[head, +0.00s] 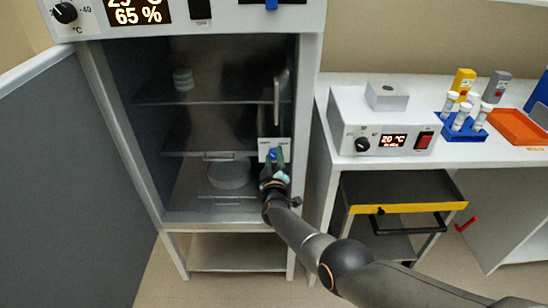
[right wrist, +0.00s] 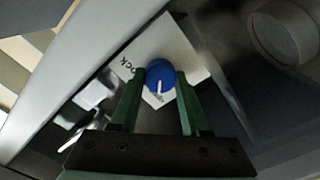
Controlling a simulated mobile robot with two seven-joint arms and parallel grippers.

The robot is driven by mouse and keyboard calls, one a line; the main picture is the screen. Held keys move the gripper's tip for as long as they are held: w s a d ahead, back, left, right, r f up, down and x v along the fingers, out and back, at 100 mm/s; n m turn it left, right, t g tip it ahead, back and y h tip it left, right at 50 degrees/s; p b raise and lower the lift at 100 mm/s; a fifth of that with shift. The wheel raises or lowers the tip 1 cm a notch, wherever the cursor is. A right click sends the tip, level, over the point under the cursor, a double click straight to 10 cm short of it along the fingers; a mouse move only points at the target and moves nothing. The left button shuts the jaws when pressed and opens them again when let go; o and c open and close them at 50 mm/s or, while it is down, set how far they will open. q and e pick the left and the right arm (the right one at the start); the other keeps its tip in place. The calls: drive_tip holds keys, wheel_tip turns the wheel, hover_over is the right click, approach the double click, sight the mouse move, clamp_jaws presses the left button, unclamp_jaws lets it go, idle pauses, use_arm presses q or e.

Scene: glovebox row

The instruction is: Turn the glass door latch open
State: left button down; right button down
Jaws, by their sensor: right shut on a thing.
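The glass door (head: 225,120) of the cabinet is in the head view and looks closed. Its latch is a blue knob (head: 273,152) on a white plate (head: 264,145) at the door's right side. In the right wrist view the blue knob (right wrist: 159,72) has a white pointer mark aimed toward the bottom of the picture. The plate (right wrist: 187,45) bears dark letters, of which "ock" is readable. My right gripper (right wrist: 161,78) has a green finger on each side of the knob and is shut on it. It partly hides the knob in the head view (head: 273,160). My left gripper is out of view.
A vertical handle (head: 278,98) is on the door above the latch. A grey panel (head: 70,180) stands at the left. At the right is a white bench with a control box (head: 385,135) and a blue tube rack (head: 462,125). A dark cart (head: 395,190) stands below it.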

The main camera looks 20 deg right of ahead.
idle(0.3)
drive_tip(key=shift+c, duration=1.9)
unclamp_jaws()
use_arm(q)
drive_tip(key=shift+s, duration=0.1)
use_arm(e)
drive_tip(key=shift+s, duration=0.1)
